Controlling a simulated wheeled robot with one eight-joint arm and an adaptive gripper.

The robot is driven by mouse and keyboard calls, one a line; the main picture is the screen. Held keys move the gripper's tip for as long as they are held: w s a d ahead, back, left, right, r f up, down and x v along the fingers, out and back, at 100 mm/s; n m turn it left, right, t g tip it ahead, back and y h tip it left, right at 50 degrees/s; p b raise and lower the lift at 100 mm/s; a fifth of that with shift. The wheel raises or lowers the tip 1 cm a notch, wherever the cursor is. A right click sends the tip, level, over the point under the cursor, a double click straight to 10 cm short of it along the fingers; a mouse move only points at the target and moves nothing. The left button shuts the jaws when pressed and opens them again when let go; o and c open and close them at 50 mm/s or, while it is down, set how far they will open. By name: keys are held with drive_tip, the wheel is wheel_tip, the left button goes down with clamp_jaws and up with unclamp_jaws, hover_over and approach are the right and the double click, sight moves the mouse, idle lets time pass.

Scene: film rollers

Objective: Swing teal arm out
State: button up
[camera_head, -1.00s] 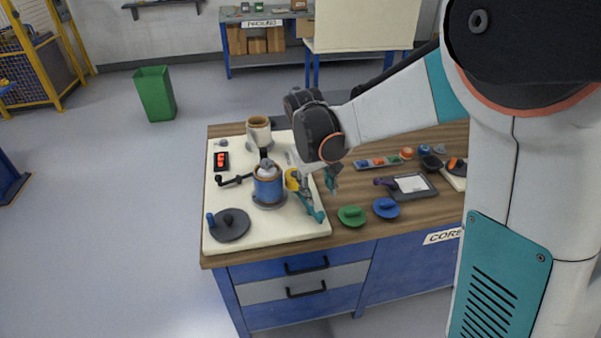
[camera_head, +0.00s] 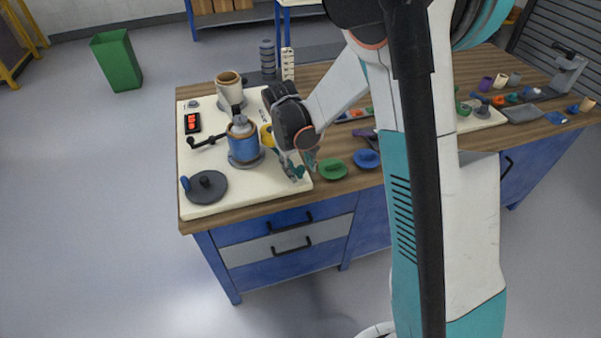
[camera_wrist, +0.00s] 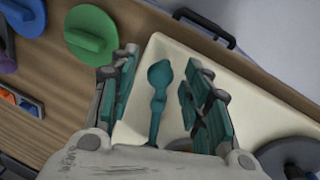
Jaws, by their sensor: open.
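The teal arm (camera_wrist: 158,95) lies over the cream board (camera_wrist: 265,85) in the wrist view, with a rounded knob at its outer end. My gripper (camera_wrist: 162,70) is open, with one teal finger on each side of the arm. Gaps show between the arm and both fingers, and I cannot tell their height difference. In the head view, my gripper (camera_head: 299,165) is low at the right front of the board, and the teal arm is hard to tell from the fingers. The blue roller cylinder (camera_head: 243,147) stands upright left of my gripper.
On the board are a dark disc (camera_head: 206,187) with a blue peg, a tan-topped cup (camera_head: 229,88), a red-buttoned box (camera_head: 192,122) and a yellow part (camera_head: 267,136). A green lid (camera_head: 332,169) and a blue lid (camera_head: 367,158) lie close right of my gripper.

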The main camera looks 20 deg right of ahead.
drive_tip(key=shift+d+f, duration=0.15)
drive_tip(key=shift+f, duration=0.65)
drive_tip(key=shift+c, duration=0.6)
clamp_jaws()
drive_tip(key=a+m, duration=0.1)
drive_tip(key=m, duration=0.1)
drive_tip(key=a+m, duration=0.1)
drive_tip(key=shift+s+m+g, duration=0.1)
drive_tip(key=shift+m+g, duration=0.3)
drive_tip(key=shift+a+m+b, duration=0.15)
drive_tip(key=shift+a+m, duration=0.25)
drive_tip(key=shift+m, duration=0.4)
drive_tip(key=shift+a+m+b, duration=0.15)
drive_tip(key=shift+a+m, duration=0.25)
drive_tip(key=shift+m, duration=0.4)
drive_tip(key=shift+g, duration=0.3)
